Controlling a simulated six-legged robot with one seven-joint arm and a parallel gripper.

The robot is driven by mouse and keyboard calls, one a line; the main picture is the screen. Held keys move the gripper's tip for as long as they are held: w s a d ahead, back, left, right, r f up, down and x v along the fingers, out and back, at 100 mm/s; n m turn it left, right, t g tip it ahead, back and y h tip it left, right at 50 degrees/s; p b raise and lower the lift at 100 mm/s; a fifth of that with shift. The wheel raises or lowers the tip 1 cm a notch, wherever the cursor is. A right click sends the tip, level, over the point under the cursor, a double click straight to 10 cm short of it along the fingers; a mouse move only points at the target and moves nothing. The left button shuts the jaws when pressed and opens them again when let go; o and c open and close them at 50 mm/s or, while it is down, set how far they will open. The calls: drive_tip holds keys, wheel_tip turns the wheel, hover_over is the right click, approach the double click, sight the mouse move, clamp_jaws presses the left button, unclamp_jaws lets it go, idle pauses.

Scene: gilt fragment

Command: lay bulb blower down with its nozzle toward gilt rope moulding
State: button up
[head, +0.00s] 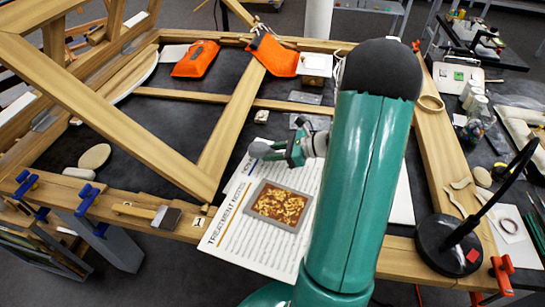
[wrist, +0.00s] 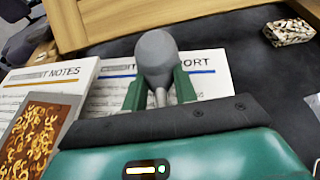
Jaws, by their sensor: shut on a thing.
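My gripper (head: 283,151) is shut on the grey bulb blower (head: 262,150), above the papers near the middle of the bench. In the wrist view the blower (wrist: 155,55) sits between the green fingers (wrist: 160,92). Its rounded body points away from my gripper and it narrows toward the fingers; I cannot make out the nozzle tip. A small block with a carved, pale and brown surface (wrist: 290,32) lies on the dark bench at the right of the wrist view; it looks like the gilt rope moulding. It shows small in the head view (head: 262,117), apart from the blower.
A framed panel with a gold pattern (head: 278,205) lies on the treatment notes sheet (head: 232,222). A large wooden frame (head: 110,95) spans the left. Orange pouches (head: 196,58) lie at the back. A black lamp (head: 450,245) stands at the right. Dark bench around the block is fairly clear.

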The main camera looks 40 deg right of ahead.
drive_tip(key=shift+f, duration=1)
drive_tip(key=shift+f, duration=0.35)
drive_tip(key=o, duration=1)
drive_tip(key=shift+r, duration=0.2)
drive_tip(key=v, duration=1.4)
drive_tip(key=shift+s+a, duration=0.1)
drive_tip(key=shift+a, duration=0.1)
